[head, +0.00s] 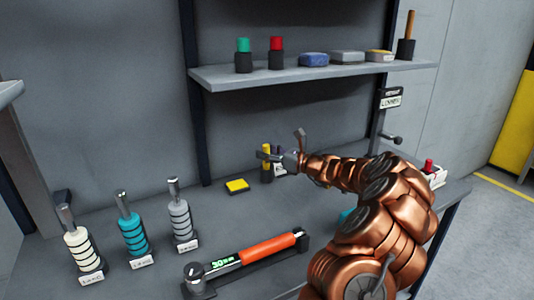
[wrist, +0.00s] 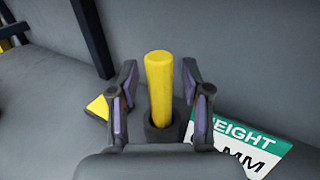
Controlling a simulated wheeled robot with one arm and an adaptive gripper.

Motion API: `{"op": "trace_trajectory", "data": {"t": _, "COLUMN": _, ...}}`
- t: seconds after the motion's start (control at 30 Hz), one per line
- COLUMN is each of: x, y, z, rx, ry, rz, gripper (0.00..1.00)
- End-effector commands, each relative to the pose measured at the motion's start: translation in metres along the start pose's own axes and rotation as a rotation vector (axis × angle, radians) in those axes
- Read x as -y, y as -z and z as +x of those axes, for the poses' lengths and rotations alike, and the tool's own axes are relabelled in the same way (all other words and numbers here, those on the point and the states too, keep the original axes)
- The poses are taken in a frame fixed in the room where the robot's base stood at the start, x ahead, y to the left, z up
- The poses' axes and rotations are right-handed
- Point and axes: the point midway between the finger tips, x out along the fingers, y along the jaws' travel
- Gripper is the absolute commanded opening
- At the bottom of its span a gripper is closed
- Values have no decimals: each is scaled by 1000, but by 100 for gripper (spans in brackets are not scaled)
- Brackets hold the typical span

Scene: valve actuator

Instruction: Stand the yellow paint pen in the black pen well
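The yellow paint pen (wrist: 159,85) stands upright with its lower end inside the black pen well (wrist: 163,137) in the wrist view. My gripper (wrist: 159,90) is open, with one finger on each side of the pen and a visible gap on both sides. In the head view the pen (head: 265,154) shows at the back of the bench, with the dark well (head: 266,177) below it. My gripper (head: 276,156) is beside the pen there. The pen's bottom is hidden inside the well.
A yellow block (head: 237,186) lies left of the well. A green-and-white height sign (wrist: 240,143) stands close on the right. Three ringed tools, including a teal one (head: 132,236), stand at the left. An orange cylinder (head: 268,246) lies in front. A shelf (head: 310,77) hangs above.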

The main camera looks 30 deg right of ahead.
Motion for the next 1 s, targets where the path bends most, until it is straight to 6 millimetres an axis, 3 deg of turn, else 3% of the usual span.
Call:
{"op": "trace_trajectory", "data": {"t": 0.27, "x": 0, "y": -3, "z": 0, "rx": 0, "ry": 0, "rz": -1, "gripper": 48}}
{"op": "trace_trajectory", "data": {"t": 0.37, "x": 1, "y": -3, "z": -10, "rx": 1, "ry": 3, "rz": 1, "gripper": 48}}
{"op": "trace_trajectory", "data": {"t": 0.8, "x": 1, "y": -3, "z": -90, "rx": 2, "ry": 4, "rz": -1, "gripper": 48}}
{"op": "trace_trajectory", "data": {"t": 1.0, "x": 1, "y": -2, "z": -113, "rx": 0, "ry": 3, "rz": 0, "gripper": 48}}
